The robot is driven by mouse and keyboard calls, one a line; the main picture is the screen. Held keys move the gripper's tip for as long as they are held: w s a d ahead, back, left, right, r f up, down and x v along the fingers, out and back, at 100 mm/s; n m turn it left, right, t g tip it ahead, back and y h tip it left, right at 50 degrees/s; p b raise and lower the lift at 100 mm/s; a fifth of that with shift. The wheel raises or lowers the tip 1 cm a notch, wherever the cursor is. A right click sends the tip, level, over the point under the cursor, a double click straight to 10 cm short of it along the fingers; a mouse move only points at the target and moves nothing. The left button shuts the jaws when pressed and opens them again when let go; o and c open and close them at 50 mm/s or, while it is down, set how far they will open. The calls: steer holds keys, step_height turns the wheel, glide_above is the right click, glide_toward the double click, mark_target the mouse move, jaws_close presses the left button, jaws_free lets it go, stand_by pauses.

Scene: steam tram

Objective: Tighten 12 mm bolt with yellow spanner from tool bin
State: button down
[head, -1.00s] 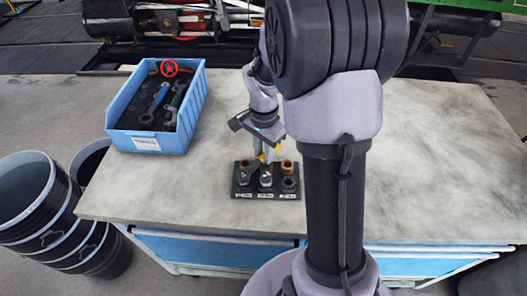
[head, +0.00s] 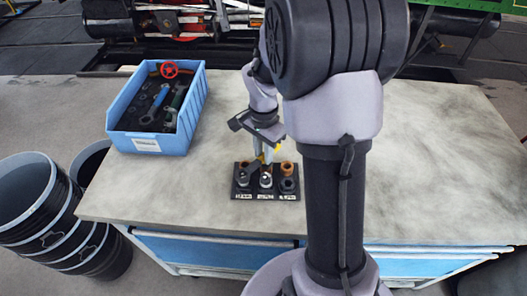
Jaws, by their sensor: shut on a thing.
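My gripper (head: 264,152) is above the back edge of a small dark bolt block on the bench, partly hidden by my arm. It is shut on the yellow spanner (head: 278,148), of which only small yellow parts show. The spanner's lower end is close to the bolts; I cannot tell whether it touches one. The block (head: 267,195) has labels along its front and holds several bolts in columns. A grey bolt (head: 266,181) stands in the middle column, a dark one (head: 289,185) at the right, an orange-brown one (head: 287,168) behind it. The labels are too small to read.
The blue tool bin (head: 150,143) stands at the bench's back left. Black buckets (head: 35,205) stand on the floor at left. The bench right of my arm is clear.

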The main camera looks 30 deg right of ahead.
steer(key=shift+r+p, duration=0.5)
steer(key=shift+r, duration=0.25)
stand_by(0.7)
steer(key=shift+r, duration=0.3)
steer(key=shift+p, duration=0.3)
steer(key=shift+r+p, duration=1.2)
steer(key=shift+r, duration=0.35)
steer(key=shift+f, duration=0.1)
